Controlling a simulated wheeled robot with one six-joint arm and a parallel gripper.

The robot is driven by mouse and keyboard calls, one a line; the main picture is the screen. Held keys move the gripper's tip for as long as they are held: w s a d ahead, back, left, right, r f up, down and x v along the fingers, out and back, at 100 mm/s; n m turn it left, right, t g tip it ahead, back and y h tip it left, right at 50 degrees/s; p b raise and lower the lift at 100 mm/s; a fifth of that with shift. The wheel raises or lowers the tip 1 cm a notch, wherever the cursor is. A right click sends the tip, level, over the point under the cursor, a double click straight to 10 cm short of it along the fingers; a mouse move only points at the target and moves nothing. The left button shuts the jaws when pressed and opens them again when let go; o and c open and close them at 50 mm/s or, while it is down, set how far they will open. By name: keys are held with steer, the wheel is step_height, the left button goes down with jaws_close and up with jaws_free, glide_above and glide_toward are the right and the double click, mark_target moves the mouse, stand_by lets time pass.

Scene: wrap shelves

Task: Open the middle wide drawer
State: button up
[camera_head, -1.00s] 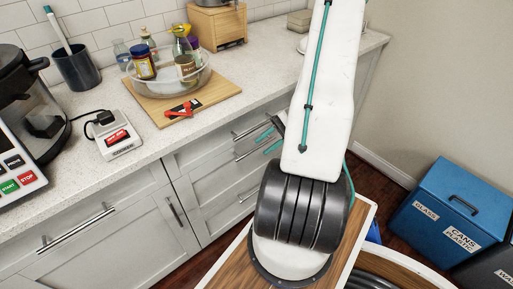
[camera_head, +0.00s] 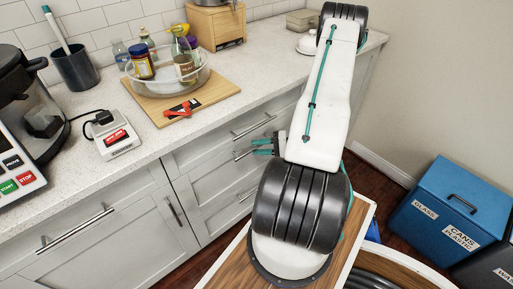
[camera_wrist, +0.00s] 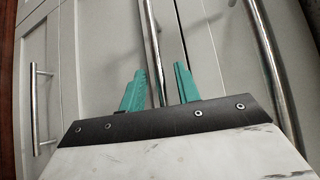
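The middle wide drawer (camera_head: 222,169) is in the right-hand cabinet below the counter, and its front looks flush with its neighbours. Its bar handle (camera_head: 243,155) is partly hidden by my gripper (camera_head: 262,147). In the wrist view a long metal handle (camera_wrist: 151,45) runs between the two teal fingers of my gripper (camera_wrist: 160,88). The fingers stand apart, one on each side of the bar, with gaps visible. My gripper is open. I cannot tell how deep the bar sits between the fingertips.
A top drawer handle (camera_head: 254,124) and a lower handle (camera_head: 248,193) lie above and below. A left cabinet (camera_head: 110,235) stands alongside. The counter (camera_head: 225,130) juts above the drawers. A blue bin (camera_head: 450,210) stands at the right.

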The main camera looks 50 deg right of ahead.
steer(key=shift+w+a+f, duration=0.1)
steer(key=shift+w+a, duration=0.25)
steer(key=shift+w, duration=0.2)
